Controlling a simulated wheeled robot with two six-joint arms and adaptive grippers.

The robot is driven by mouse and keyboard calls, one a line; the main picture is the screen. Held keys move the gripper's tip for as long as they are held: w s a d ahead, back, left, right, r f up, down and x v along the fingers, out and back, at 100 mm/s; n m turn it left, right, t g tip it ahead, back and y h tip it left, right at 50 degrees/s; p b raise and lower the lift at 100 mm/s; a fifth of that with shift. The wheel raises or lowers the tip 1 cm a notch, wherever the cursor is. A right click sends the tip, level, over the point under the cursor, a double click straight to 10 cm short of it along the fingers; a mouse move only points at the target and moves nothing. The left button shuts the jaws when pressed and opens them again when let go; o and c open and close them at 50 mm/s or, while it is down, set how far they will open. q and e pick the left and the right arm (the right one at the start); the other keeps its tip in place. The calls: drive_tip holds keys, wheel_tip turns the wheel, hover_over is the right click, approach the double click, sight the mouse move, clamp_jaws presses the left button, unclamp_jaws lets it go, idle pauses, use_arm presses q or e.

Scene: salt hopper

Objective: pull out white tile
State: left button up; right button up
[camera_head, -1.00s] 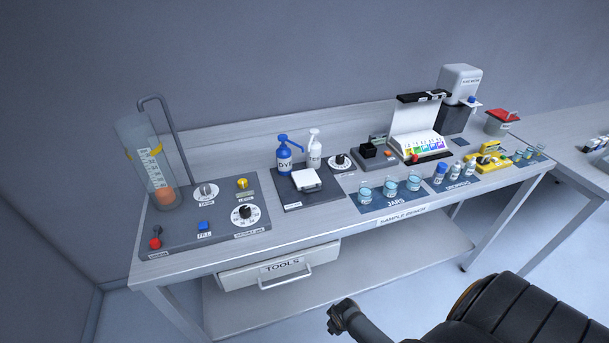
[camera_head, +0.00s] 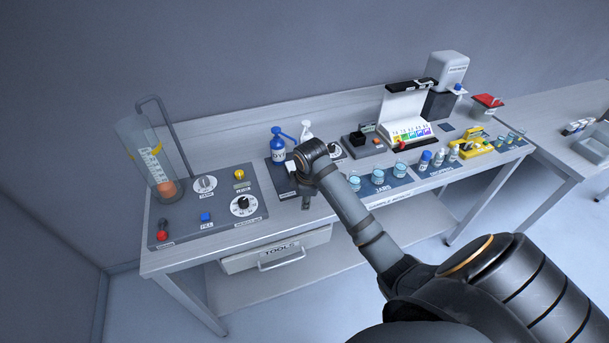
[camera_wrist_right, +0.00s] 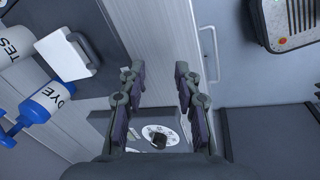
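The white tile (camera_wrist_right: 66,56) is a flat square with a raised handle. It lies on a dark mat at the left of the right wrist view, beside the dye and white bottles. In the head view my right arm hides most of it. My right gripper (camera_head: 306,200) points down by the bench's front edge, close to the mat. In the right wrist view its fingers (camera_wrist_right: 160,72) are spread apart with nothing between them; the tile is to their left and apart from them. My left gripper is not in view.
The blue dye bottle (camera_head: 278,146) and a white pump bottle (camera_head: 306,129) stand behind the mat. A dark dial panel (camera_head: 188,224) lies to the left; jars (camera_head: 378,172) stand to the right. The tools drawer (camera_head: 277,252) is below the bench top.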

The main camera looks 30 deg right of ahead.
drive_tip(key=w+d+r+n, duration=0.4)
drive_tip(key=w+d+r, duration=0.1)
drive_tip(key=w+r, duration=0.25)
drive_tip(key=x, duration=0.3)
drive_tip(key=p+x, duration=0.1)
drive_tip(key=x, duration=0.2)
drive_tip(key=p+x, duration=0.1)
drive_tip(key=x, duration=0.2)
drive_tip(key=shift+s+f, duration=0.2)
drive_tip(key=shift+f, duration=0.2)
drive_tip(key=shift+c, duration=0.2)
clamp_jaws()
